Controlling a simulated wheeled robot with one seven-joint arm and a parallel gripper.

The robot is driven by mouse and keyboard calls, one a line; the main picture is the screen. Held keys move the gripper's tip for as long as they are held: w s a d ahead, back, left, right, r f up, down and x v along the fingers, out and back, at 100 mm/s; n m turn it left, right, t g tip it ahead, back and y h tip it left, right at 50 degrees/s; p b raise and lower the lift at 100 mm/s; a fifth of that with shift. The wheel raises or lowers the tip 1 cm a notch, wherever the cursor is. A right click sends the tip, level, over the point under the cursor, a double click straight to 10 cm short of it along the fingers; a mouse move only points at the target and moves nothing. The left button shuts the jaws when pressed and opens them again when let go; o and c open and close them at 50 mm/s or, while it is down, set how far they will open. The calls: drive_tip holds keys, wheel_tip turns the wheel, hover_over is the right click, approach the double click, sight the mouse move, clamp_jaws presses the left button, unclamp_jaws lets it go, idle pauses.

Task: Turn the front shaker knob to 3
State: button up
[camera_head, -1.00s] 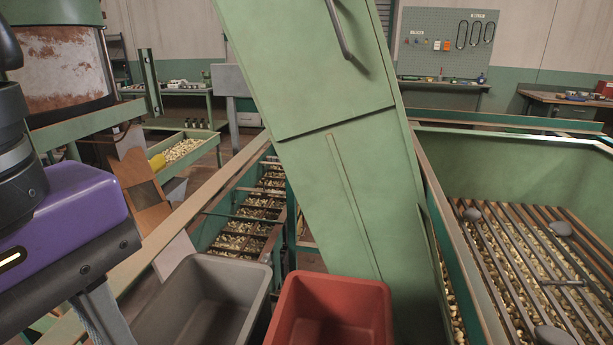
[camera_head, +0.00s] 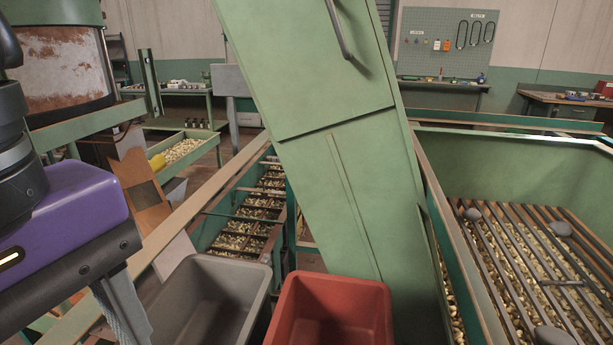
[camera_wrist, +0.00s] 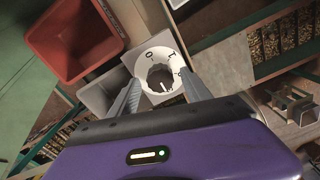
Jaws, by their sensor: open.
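In the wrist view, a shaker knob (camera_wrist: 159,78) shows as a dark, notched round knob inside a pale dial ring with dark marks, on a light box. Some of the marks are too small to read, so I cannot tell its setting. My gripper (camera_wrist: 160,77) is open, with one finger on each side of the dial in the picture. I cannot tell whether the fingers touch it. In the head view, my purple gripper body and one grey finger (camera_head: 124,309) show at the left; the knob is not visible there.
A grey bin (camera_head: 208,300) and a red bin (camera_head: 330,308) stand right of my gripper. A slanted green chute (camera_head: 330,150) rises behind them. A hopper of nuts with a bar grate (camera_head: 540,265) is at the right. A wooden rail (camera_head: 215,195) runs behind the grey bin.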

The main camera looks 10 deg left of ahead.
wheel_tip(320, 180, up, 8)
drive_tip(key=shift+f, duration=0.1)
idle(0.4)
